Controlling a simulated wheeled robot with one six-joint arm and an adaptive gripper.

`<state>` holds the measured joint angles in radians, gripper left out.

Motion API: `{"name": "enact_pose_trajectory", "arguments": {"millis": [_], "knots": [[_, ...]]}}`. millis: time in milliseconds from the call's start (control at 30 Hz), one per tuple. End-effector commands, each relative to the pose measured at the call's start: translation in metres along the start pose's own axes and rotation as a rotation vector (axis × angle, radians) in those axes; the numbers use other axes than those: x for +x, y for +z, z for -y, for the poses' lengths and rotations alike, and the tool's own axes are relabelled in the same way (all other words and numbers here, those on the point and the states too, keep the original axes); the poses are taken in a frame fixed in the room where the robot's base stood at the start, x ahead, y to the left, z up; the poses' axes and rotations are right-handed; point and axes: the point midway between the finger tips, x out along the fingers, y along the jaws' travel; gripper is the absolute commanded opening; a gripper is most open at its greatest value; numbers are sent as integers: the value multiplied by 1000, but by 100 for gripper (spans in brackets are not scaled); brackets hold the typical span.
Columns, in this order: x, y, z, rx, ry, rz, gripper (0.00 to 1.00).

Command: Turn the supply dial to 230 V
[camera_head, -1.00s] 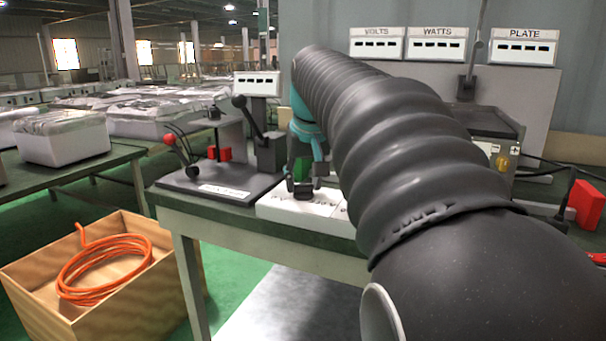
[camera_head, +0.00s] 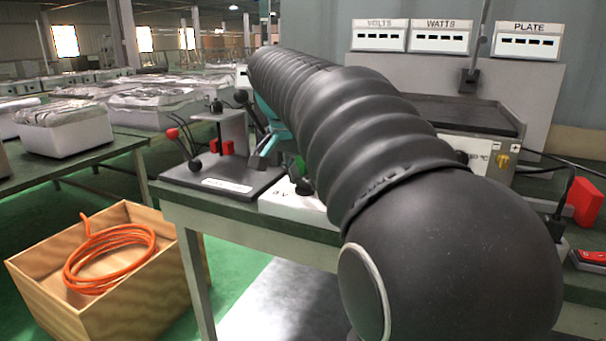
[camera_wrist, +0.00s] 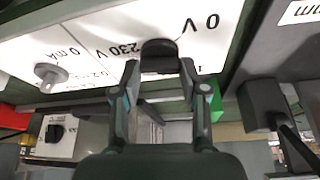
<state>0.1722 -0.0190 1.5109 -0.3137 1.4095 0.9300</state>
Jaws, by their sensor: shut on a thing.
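The supply dial is a black knob (camera_wrist: 160,55) on a white panel (camera_wrist: 90,40). Upside-down labels "0 V" and "230 V" are printed beside it, with a thin line running from the knob towards the "0 V" mark. My gripper (camera_wrist: 160,72) is shut on the knob, one finger on each side. The knob's own pointer cannot be made out. In the head view the gripper (camera_head: 268,146) is tilted, partly hidden behind my arm, and a dark knob shows on the panel (camera_head: 285,203).
A grey knob (camera_wrist: 50,75) by a "0 mA" label is on the same panel. A stand with a red-knobbed lever (camera_head: 172,134) is left of the panel. A wooden crate (camera_head: 40,300) with an orange hose (camera_head: 110,258) stands on the floor.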

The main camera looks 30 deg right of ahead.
Motion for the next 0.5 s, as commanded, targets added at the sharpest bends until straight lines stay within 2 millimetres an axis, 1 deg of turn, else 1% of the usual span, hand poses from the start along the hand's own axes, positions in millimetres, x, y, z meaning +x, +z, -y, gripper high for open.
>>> {"name": "enact_pose_trajectory", "arguments": {"millis": [200, 500], "knots": [[2, 2, 0, 56, 30, 7, 9], [2, 2, 0, 75, 38, 7, 9]]}}
